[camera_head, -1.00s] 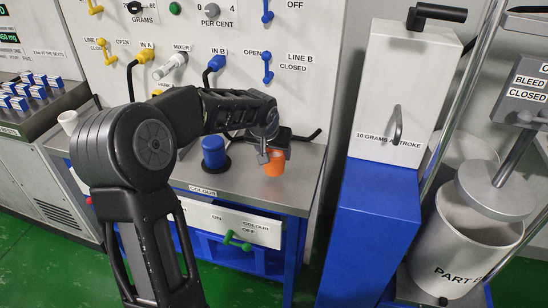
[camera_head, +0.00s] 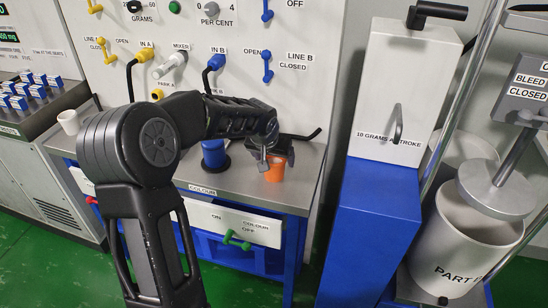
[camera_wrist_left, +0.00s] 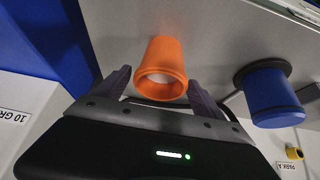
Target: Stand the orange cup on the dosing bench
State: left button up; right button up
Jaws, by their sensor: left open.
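The orange cup (camera_head: 275,172) stands upright on the grey bench top (camera_head: 236,184), near its right end. The left wrist view shows the cup (camera_wrist_left: 162,62) with its open mouth toward the camera. My left gripper (camera_head: 277,158) is open around the upper part of the cup. In the left wrist view its two fingers (camera_wrist_left: 160,85) lie on either side of the cup, with gaps visible between. My gripper hides the cup's top in the head view. My right gripper is not in view.
A blue cylinder (camera_head: 213,154) on a dark round base stands left of the cup; it also shows in the left wrist view (camera_wrist_left: 272,97). A white cabinet (camera_head: 392,85) on a blue stand (camera_head: 372,235) rises at right.

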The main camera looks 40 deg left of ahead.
pick_arm(q)
jog(key=shift+s+r, duration=0.1)
jog(key=shift+r, duration=0.25)
jog(key=v, duration=1.1)
jog(key=shift+s+r, duration=0.2)
jog(key=shift+d, duration=0.1)
